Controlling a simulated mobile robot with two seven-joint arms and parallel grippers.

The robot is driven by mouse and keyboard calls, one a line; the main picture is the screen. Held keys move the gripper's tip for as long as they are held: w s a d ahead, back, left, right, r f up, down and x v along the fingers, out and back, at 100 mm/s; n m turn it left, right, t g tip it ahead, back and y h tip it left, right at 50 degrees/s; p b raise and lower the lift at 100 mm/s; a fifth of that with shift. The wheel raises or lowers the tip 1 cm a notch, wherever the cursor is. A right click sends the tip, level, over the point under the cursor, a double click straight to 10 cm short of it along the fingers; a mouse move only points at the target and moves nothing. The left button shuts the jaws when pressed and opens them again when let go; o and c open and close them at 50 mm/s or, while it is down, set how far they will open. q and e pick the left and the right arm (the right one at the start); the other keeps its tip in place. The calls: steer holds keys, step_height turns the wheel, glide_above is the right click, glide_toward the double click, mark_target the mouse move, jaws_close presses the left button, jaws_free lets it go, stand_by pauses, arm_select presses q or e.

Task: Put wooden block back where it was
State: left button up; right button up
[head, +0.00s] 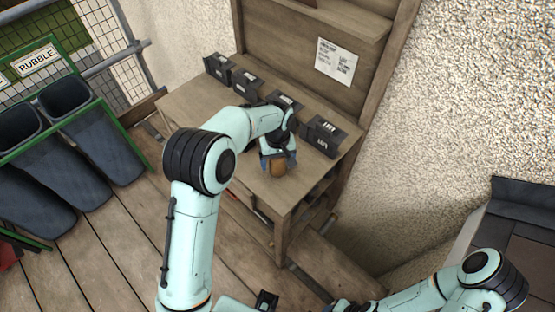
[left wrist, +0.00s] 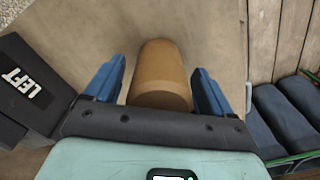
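The wooden block (head: 277,168) is a small brown, rounded piece at the near edge of the wooden workbench (head: 185,105). In the left wrist view the block (left wrist: 162,72) lies between the two blue fingers of my left gripper (left wrist: 159,68), with a gap on each side. My left gripper (head: 278,156) is open around the block and hides part of it in the head view. My right arm (head: 430,296) comes in low at the right; its fingers cannot be made out.
A paper sheet (head: 335,62) hangs on the backboard. Dark rubble chutes (head: 95,140) stand left. The bench's left part is clear.

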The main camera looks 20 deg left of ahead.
arm_select(q)
step_height(320, 180, up, 12)
steer(key=shift+r+p, duration=0.15)
steer(key=shift+p, duration=0.5)
arm_select(e)
steer(key=shift+w+r, duration=0.55)
steer(key=shift+r, duration=0.3)
